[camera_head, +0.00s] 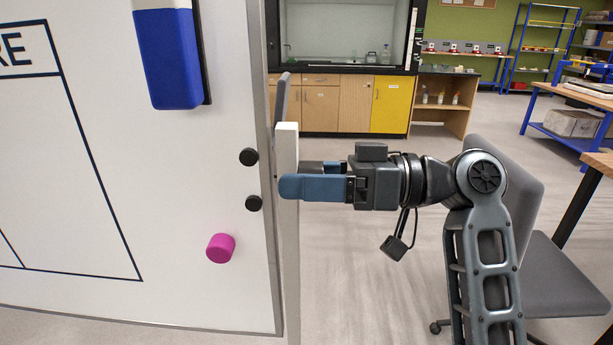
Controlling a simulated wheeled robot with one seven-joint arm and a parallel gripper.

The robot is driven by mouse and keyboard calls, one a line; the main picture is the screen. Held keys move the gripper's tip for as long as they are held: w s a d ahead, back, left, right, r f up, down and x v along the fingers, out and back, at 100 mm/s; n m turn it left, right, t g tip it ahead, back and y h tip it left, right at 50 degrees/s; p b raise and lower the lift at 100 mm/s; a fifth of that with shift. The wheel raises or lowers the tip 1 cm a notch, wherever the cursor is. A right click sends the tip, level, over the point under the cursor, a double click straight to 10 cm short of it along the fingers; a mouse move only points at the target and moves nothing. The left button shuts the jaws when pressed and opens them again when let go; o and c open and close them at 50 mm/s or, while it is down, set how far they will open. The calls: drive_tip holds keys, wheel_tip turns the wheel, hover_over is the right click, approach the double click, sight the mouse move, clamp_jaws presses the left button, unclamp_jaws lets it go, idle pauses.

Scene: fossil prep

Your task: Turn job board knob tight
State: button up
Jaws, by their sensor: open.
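The white job board (120,180) fills the left side, with dark printed lines and a grey frame. Two round black pieces sit one above the other near its right edge, an upper one (249,157) and a lower one (254,203). A magenta round piece (221,248) sits lower on the board. I cannot tell which of these, if any, is the knob. My gripper (297,176) points left, its fingers apart, with no object visible between them. Its blue near finger overlaps the pale upright post (287,255) beside the board and hides part of it. Contact cannot be told.
A blue and white holder (168,58) hangs at the top of the board. A grey chair (560,285) stands right, behind my arm. Cabinets (340,105) and a fume hood stand at the back. A wooden-topped blue bench (575,95) is at the far right. Open floor lies between.

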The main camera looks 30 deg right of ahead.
drive_tip(key=b+v, duration=0.1)
drive_tip(key=v, duration=0.6)
drive_tip(key=shift+s+d+b, duration=0.25)
drive_tip(key=shift+d+b, duration=0.05)
drive_tip(key=shift+b, duration=0.1)
